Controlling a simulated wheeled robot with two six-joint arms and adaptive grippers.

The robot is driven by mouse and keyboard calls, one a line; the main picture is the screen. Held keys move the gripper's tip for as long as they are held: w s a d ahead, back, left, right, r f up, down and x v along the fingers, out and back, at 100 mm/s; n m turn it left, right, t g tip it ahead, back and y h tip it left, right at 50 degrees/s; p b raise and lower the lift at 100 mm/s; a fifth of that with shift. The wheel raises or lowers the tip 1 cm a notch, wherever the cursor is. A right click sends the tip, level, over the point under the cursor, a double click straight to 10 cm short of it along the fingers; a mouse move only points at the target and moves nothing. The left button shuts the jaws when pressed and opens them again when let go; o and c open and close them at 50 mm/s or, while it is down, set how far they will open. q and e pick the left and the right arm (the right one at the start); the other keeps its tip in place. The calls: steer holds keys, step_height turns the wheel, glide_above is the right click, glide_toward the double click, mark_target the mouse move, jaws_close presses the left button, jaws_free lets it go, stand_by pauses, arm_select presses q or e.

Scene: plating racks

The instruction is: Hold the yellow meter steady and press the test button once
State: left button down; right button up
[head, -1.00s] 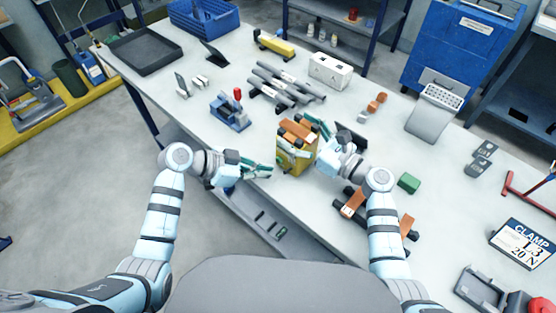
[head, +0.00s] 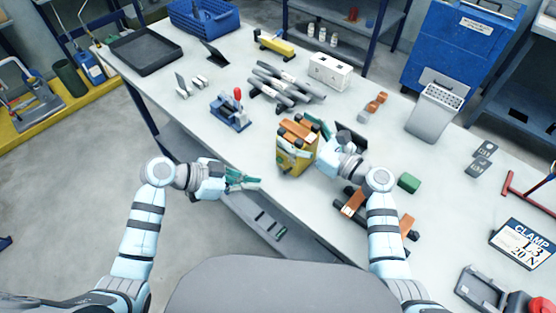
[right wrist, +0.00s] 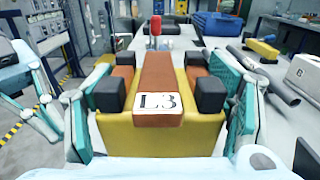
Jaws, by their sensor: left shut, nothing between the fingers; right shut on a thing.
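The yellow meter (head: 288,160) stands near the table's front edge in the head view, with an orange block and black corner pieces on top. In the right wrist view the yellow meter (right wrist: 200,136) fills the middle, and its orange top piece carries a label "L3" (right wrist: 158,101). My right gripper (head: 312,140) is shut on the meter, with a teal finger on each side of it in the right wrist view. My left gripper (head: 256,183) is shut and empty, left of the meter and apart from it, near the table's front edge. I cannot make out the test button.
A blue fixture with a red knob (head: 238,95) stands behind and left of the meter. Grey tubes (head: 285,86) lie behind it. A green block (head: 408,182) and an orange-and-black part (head: 353,203) lie to the right.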

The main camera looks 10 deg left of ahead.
steer(key=o, duration=1.6)
